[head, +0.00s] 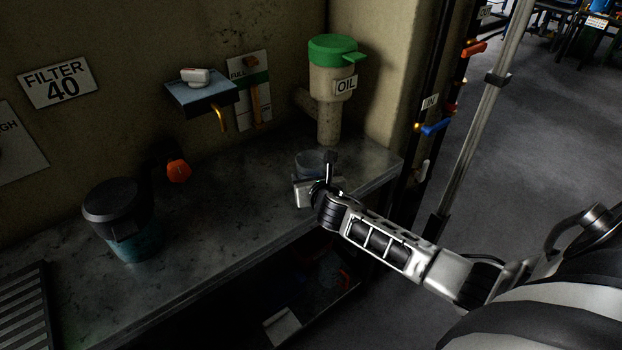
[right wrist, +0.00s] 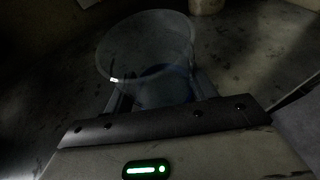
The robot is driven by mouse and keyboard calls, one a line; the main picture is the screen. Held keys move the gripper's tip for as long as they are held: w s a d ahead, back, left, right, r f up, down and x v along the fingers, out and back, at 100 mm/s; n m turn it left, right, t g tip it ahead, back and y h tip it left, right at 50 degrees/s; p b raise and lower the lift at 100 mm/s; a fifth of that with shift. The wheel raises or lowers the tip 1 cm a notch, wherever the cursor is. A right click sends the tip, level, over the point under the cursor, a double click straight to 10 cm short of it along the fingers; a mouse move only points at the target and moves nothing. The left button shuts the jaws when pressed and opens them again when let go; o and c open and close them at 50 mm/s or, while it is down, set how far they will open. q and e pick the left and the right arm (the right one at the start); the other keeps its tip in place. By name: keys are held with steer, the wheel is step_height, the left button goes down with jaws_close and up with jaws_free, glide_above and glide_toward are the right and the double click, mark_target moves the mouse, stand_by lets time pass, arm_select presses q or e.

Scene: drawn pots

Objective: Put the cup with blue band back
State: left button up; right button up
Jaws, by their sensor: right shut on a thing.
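A clear cup (head: 309,162) shows at the right part of the counter in the head view, partly hidden behind my right gripper (head: 308,181). In the right wrist view the clear cup (right wrist: 148,48) stands between the fingers, its open rim toward the camera, with a blue area (right wrist: 165,84) low on it. My right gripper is shut on this cup. I cannot tell whether the cup's base touches the counter. My left gripper is not in view.
The grey counter (head: 215,215) is bare in the middle. A dark-lidded teal pot (head: 130,240) stands left. A green-topped OIL column (head: 328,90) rises behind the cup. A small shelf (head: 203,97) with a brass spout is on the wall, and an orange knob (head: 179,170) sits below it.

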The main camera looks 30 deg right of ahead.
steer(key=shift+f, duration=0.1)
steer(key=o, duration=1.1)
